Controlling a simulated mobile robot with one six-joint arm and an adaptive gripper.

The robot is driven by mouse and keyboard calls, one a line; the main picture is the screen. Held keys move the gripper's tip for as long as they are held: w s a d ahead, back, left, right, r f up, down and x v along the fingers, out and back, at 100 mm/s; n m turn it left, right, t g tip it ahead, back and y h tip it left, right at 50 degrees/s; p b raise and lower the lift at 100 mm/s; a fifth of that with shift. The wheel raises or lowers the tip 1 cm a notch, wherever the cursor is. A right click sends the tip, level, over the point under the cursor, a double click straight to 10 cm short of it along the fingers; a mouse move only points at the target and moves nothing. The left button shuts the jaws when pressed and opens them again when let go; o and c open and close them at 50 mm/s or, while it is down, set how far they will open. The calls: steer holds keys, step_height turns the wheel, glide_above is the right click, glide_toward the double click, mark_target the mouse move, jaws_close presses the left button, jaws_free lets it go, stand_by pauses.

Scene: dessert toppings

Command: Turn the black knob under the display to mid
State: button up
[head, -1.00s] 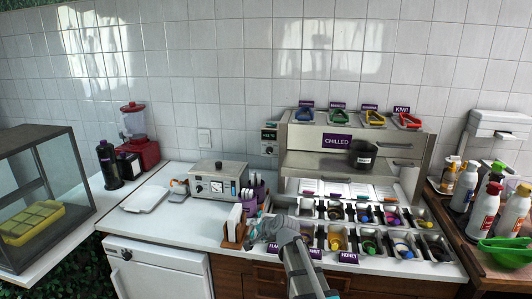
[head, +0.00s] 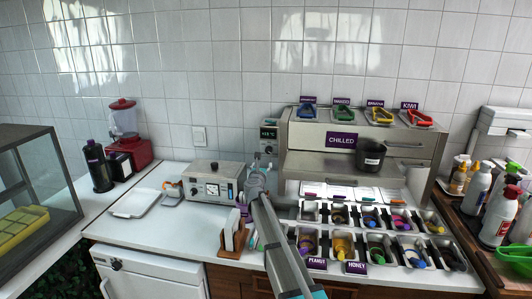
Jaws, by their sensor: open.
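A small controller with a lit display (head: 268,133) is mounted at the left end of the chilled unit, in the head view. A small dark knob (head: 269,150) seems to sit just under the display; its pointer setting is too small to read. My gripper (head: 258,163) is raised just below and slightly left of the controller, open and empty. I cannot tell whether its fingertips touch the knob, but they appear apart from it. My arm covers part of the counter below.
A grey box machine (head: 208,184) with a dial stands left of my gripper. A wooden holder with white cards (head: 234,236) is close below. Topping bins (head: 343,245) and the chilled cabinet (head: 340,140) with a black pot (head: 370,156) lie right. The wall above is clear.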

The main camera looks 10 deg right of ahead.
mark_target(268, 152)
steer(key=shift+w+d+m+h, duration=0.15)
steer(key=shift+w+m+h, duration=0.15)
steer(key=shift+m, duration=0.3)
steer(key=shift+w, duration=0.1)
steer(key=x, duration=1.3)
steer(key=shift+w+d+f, duration=0.15)
steer(key=shift+w+f, duration=0.05)
steer(key=shift+w, duration=0.05)
jaws_close()
